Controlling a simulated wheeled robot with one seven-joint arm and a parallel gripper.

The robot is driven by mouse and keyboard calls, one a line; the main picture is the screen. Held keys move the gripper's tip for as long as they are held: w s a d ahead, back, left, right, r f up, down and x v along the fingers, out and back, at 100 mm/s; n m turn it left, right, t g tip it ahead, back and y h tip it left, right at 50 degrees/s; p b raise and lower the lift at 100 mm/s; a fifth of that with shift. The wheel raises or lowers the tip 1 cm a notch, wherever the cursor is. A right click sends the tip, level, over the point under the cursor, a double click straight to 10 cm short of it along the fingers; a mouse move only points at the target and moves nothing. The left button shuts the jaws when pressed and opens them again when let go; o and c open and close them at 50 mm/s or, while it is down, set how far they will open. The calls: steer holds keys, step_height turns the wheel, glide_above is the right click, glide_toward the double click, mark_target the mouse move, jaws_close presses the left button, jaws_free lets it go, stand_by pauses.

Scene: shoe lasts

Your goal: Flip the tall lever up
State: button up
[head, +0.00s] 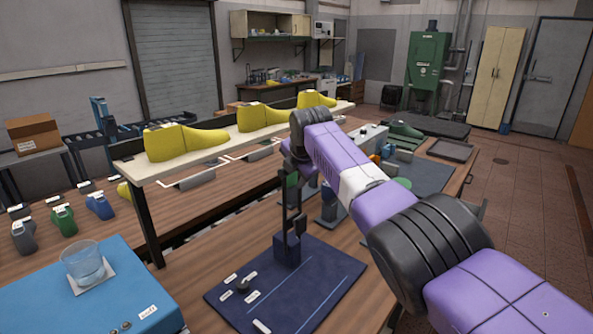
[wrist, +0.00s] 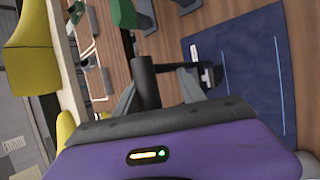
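The tall lever stands on a dark base (head: 287,248) on a navy mat, near the middle of the head view. In the wrist view its thick black handle (wrist: 145,82) lies between my fingers, and a thin bar runs right from it toward the base. My gripper (wrist: 157,92) is open around the handle. The left finger is close to the handle; a gap shows on the right side. Contact cannot be told. In the head view my gripper (head: 291,184) hangs below my purple arm, above the base, and its fingers are hard to make out.
The navy mat (head: 320,270) also bears a small dark knob (head: 243,285) among white labels. A raised shelf (head: 230,152) with yellow shoe lasts stands close left. A blue box (head: 90,295) with a glass (head: 84,263) is front left. Several small lasts (head: 64,220) stand farther left.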

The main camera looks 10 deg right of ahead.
steer(key=b+v, duration=0.2)
steer(key=v, duration=0.5)
steer(key=shift+s, duration=0.2)
steer(key=shift+r, duration=0.1)
